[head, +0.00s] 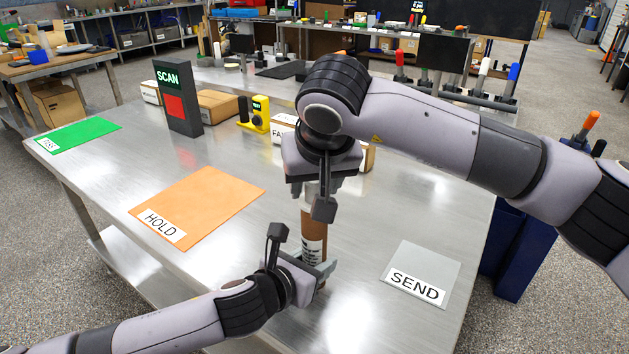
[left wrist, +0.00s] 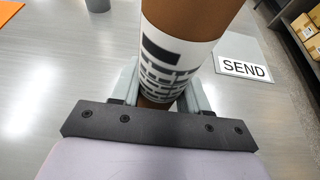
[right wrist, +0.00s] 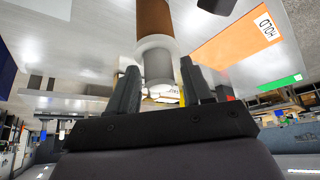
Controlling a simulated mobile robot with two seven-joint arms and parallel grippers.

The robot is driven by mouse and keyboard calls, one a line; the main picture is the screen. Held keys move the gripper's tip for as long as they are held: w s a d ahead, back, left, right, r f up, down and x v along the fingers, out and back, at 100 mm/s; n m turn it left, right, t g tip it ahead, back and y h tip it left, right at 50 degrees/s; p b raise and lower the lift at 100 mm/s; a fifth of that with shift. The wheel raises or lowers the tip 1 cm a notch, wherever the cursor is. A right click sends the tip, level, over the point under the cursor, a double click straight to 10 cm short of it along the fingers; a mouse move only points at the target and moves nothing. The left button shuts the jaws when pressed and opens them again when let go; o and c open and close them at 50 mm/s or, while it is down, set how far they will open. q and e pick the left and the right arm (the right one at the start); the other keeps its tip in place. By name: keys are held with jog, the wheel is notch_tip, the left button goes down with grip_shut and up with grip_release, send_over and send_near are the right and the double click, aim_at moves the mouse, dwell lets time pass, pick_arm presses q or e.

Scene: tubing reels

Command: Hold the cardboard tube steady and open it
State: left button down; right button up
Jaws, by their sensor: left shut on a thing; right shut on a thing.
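The brown cardboard tube (head: 313,225) stands upright on the metal table, with a white printed label (left wrist: 172,62) around its lower part. My left gripper (head: 318,268) is shut around the tube low down, by the label. My right gripper (head: 322,188) comes from above and is shut on the pale grey cap (right wrist: 158,66) at the tube's top end. In the right wrist view a whitish rim shows between the cap and the brown tube (right wrist: 153,18). I cannot tell whether the cap is seated or partly pulled out.
The orange HOLD mat (head: 205,200) lies to the left, the grey SEND mat (head: 420,267) to the right, and the green mat (head: 85,133) at the far left. A dark SCAN stand (head: 178,100), a yellow device (head: 258,115) and boxes stand behind. The table's front left is clear.

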jog(key=shift+r, duration=0.15)
dwell(0.4)
jog(key=shift+r, duration=0.95)
jog(key=shift+r, duration=0.1)
jog(key=shift+r, duration=1.9)
pick_arm(q)
jog(key=shift+c, duration=2.4)
grip_release()
